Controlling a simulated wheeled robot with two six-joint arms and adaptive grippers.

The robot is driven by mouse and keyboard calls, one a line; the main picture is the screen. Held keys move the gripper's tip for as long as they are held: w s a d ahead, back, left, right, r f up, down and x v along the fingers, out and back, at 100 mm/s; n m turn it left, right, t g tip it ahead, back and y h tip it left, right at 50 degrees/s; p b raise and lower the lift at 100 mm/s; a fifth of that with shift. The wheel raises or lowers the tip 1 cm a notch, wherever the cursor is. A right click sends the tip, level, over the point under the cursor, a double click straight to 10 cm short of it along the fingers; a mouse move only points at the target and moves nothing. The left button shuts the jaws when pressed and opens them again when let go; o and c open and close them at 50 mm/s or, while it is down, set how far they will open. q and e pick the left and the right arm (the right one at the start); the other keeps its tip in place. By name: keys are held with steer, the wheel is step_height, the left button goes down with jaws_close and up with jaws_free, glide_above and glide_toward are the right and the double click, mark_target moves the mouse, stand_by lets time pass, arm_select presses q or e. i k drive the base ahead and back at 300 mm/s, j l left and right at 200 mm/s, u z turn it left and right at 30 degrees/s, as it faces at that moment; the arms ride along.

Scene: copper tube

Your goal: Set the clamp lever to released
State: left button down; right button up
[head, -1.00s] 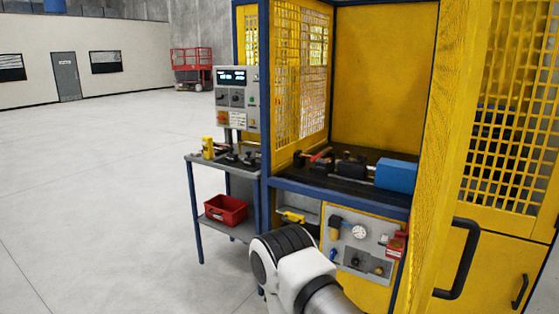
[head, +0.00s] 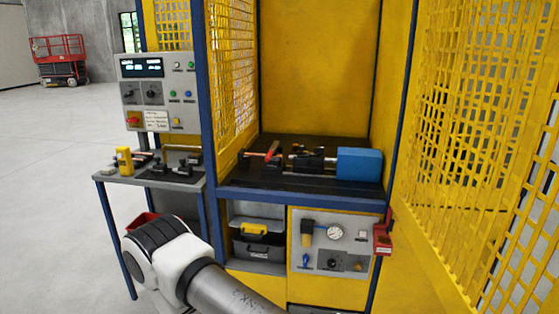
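A red lever (head: 272,150), which looks like the clamp lever, stands tilted on the dark fixture at the left of the machine bed (head: 300,181) inside the yellow enclosure. It is small, so I cannot tell its exact setting. Dark clamp blocks (head: 312,160) and a blue box (head: 360,164) sit to its right on the same bed. Part of one of my arms crosses the lower left, well in front of and below the bed. Neither gripper shows in the head view.
A blue post (head: 208,110) edges the opening. A mesh door (head: 480,130) stands at the right. A gauge panel (head: 330,243) is below the bed.

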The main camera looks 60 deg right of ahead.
mark_target(274, 151)
steer(key=i+l+z, duration=0.15)
steer(key=i+z, duration=0.6)
steer(key=i, duration=0.2)
steer(key=i+j+z, duration=0.15)
steer(key=i+z, duration=0.3)
steer(key=z, duration=1.25)
